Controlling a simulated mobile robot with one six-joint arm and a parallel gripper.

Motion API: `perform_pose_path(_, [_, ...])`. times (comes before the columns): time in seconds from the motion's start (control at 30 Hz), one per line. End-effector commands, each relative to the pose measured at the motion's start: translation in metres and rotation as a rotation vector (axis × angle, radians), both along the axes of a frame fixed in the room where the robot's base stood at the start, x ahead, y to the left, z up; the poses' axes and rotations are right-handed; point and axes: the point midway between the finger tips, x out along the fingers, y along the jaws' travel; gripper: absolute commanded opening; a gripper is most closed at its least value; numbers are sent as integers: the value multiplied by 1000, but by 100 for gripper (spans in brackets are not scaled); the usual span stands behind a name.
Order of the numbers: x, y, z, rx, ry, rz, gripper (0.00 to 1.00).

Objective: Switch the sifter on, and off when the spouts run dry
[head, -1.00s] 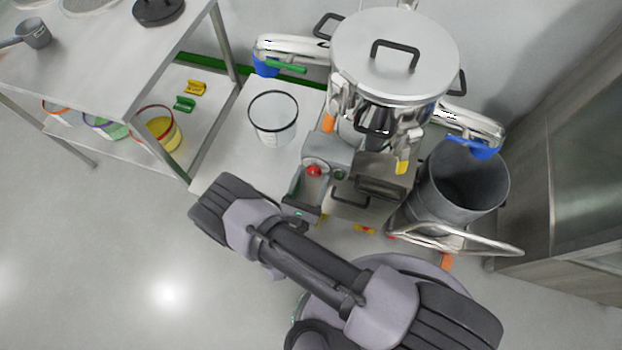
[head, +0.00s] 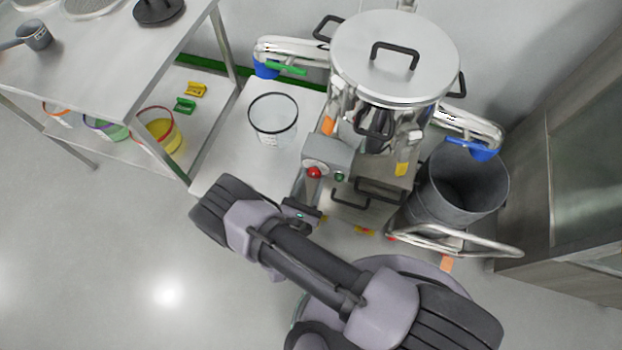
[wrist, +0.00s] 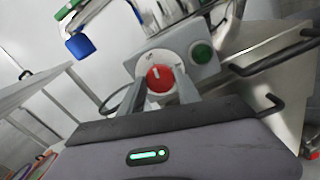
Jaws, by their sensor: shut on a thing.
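The sifter (head: 395,55) is a steel drum with a flat handled lid. Its control box (head: 328,150) carries a red knob (head: 314,172) and a green button (head: 340,177). In the wrist view my gripper (wrist: 158,90) has a finger on each side of the red knob (wrist: 160,77) and is shut on it; the green button (wrist: 202,53) is just right. The right spout (head: 470,125) ends in blue over a grey bin (head: 430,205). No falling material is visible at either spout.
A steel table (head: 110,75) at the left has colour-rimmed buckets on its lower shelf, including one with yellow contents (head: 160,132). A bent steel rail (head: 470,246) stands before the bin. A cabinet (head: 570,190) closes the right side. The floor at lower left is clear.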

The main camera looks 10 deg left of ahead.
Motion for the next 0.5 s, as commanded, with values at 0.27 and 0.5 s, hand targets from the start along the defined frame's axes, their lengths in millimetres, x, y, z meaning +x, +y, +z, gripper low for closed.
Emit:
perform_pose_path(0.27, [0, 0, 0, 234, -17, 0, 0])
perform_pose_path(0.5, [0, 0, 0, 463, -35, 0, 0])
